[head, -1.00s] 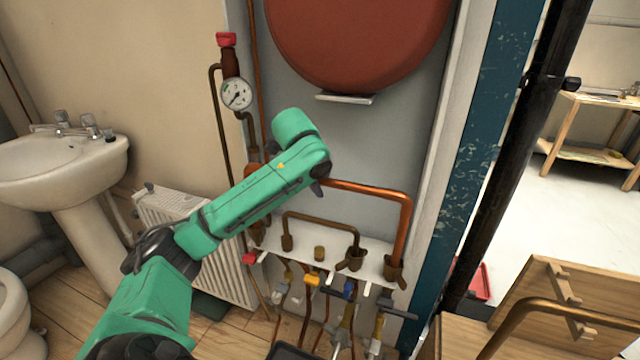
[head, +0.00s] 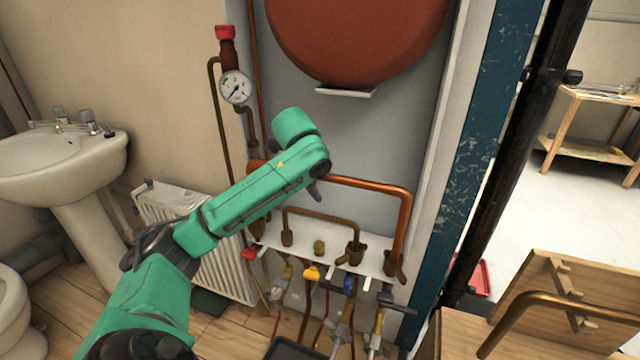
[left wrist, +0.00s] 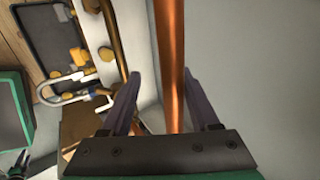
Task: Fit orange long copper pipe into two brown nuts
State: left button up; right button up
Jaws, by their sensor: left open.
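The orange long copper pipe (head: 370,185) runs sideways from behind my left arm, bends at the right and drops to a brown nut (head: 394,267) on the white shelf. I cannot tell how deep its end sits in that nut. The pipe's left part and the other nut's place are mostly hidden by my arm. My left gripper (head: 316,192) is at the pipe's horizontal run, its fingers mostly hidden. In the left wrist view the open fingers (left wrist: 164,76) stand on either side of the pipe (left wrist: 168,45), with gaps visible.
A smaller brown pipe (head: 320,216) stands on the white shelf (head: 338,259), with valves and hoses below. A red vessel (head: 355,45) hangs above. A pressure gauge (head: 236,87) is at the left. Another copper pipe (head: 560,308) shows by a wooden board at lower right.

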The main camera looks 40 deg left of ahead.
pick_arm(q)
jog(key=p+v, duration=0.2)
jog(key=v, duration=1.2)
jog(key=shift+s+r, duration=0.2)
pick_arm(e)
jog(key=s, duration=0.2)
jog(key=s+d, duration=0.1)
jog(key=s, duration=0.2)
jog(key=shift+f, duration=0.2)
